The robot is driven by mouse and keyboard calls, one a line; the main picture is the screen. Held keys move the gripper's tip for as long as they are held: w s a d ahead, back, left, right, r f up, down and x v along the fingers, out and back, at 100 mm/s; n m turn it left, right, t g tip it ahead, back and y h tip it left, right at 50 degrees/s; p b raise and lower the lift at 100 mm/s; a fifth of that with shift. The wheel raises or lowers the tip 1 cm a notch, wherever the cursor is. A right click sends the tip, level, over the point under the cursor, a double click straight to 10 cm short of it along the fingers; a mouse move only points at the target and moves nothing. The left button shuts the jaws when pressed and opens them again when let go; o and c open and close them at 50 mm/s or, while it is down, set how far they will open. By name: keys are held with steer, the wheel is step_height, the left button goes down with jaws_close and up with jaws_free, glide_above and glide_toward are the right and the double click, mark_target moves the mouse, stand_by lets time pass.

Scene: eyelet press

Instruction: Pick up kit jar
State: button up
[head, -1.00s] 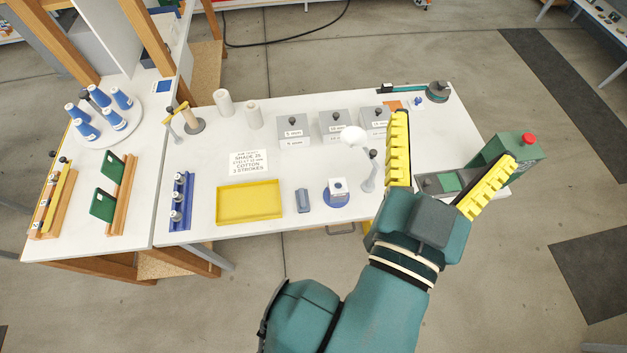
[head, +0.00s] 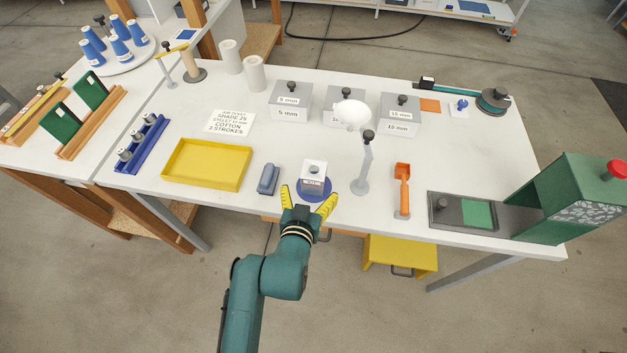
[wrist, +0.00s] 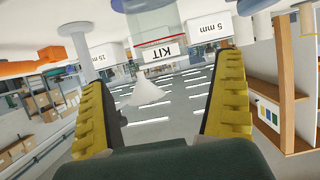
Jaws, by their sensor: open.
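The kit jar (head: 313,173) is a small clear container with a white top, standing upright on a round blue pad (head: 326,190) near the table's front edge. In the wrist view the jar (wrist: 152,22) is upside down at the top centre, with a "KIT" label and a red line. My gripper (head: 308,199) is open, its yellow ridged fingers spread at the near side of the jar. In the wrist view the fingers frame the jar from left and right, and nothing is between the pads. I cannot tell whether the fingertips overlap the jar's sides.
A blue-grey block (head: 268,179) lies just left of the jar, beside a yellow tray (head: 208,164). Grey boxes (head: 345,105) stand behind. The green press (head: 575,195) is far right.

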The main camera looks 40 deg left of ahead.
mark_target(314, 173)
steer(key=x, duration=0.4)
steer(key=shift+w+b, duration=0.1)
steer(key=shift+b, duration=0.25)
steer(key=b+x, duration=0.1)
steer(key=x, duration=0.4)
steer(key=shift+a, duration=0.2)
steer(key=shift+c, duration=0.2)
steer(key=c, duration=1.2)
steer(key=shift+r, duration=0.2)
steer(key=shift+c, duration=0.3)
